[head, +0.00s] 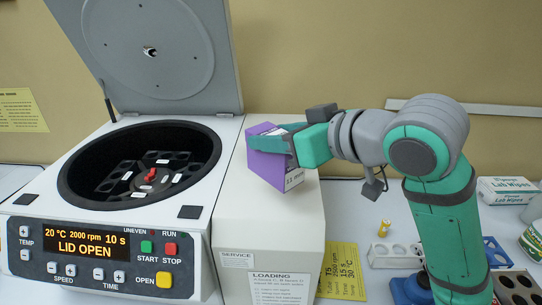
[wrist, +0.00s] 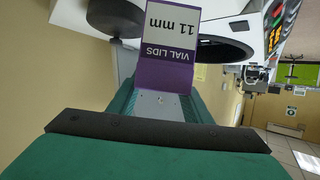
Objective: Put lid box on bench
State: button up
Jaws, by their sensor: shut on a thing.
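The lid box (head: 267,165) is a small purple and white carton in the head view. My gripper (head: 283,142) is shut on it, with one teal finger across its side. In the wrist view the box (wrist: 163,75) sits between the fingers, its label "VIAL LIDS 11 mm" upside down. The box is over the top of the white housing (head: 270,225) at the centrifuge's right. I cannot tell whether it touches that top. The bench (head: 350,215) is the pale surface to the right of the housing.
The centrifuge (head: 120,225) stands at left with its lid (head: 150,55) up and its display reading "LID OPEN". A yellow card (head: 342,270), a white rack (head: 395,254), a yellow-capped vial (head: 384,228) and a lab wipes box (head: 507,190) are on the bench. Bare bench shows behind the card.

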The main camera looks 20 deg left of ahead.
jog(key=shift+w+a+f, duration=0.35)
jog(key=shift+w+f, duration=0.05)
jog(key=shift+f, duration=0.2)
jog(key=shift+w+a+f, duration=0.3)
jog(key=shift+w+f, duration=0.05)
jog(key=shift+f, duration=0.2)
jog(key=shift+w+a+f, duration=0.1)
jog(key=shift+w+f, duration=0.05)
jog(key=shift+f, duration=0.75)
jog(key=shift+w+f, duration=0.1)
jog(key=shift+f, duration=0.8)
jog(key=shift+f, duration=0.15)
jog(key=o, duration=1.3)
jog(key=shift+c, duration=0.2)
